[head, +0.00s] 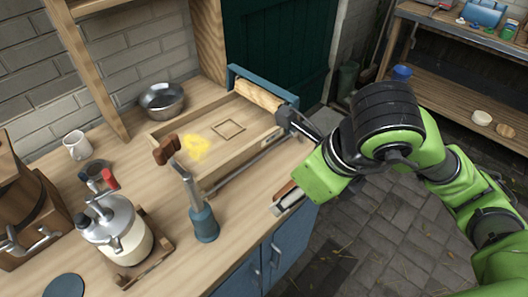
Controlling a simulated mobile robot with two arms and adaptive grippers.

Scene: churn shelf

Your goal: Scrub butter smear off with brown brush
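A yellow butter smear (196,147) lies on the floor of a shallow wooden tray (178,126), left of a small engraved square. A small brown-topped object with a pale lower side (286,192), possibly the brown brush, is at the counter's front edge, beside the end of my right arm. My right arm comes in from the right, and its green wrist ends next to this object. My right gripper's fingers are not clearly visible, so I cannot tell whether it grips the object. My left gripper is out of view.
A wooden roller (258,95) with a dark crank sits at the tray's right end. A blue-based tool with a brown handle (203,222) stands before the tray. A metal bowl (161,99), white mug (77,145) and lidded jar (117,231) stand on the counter.

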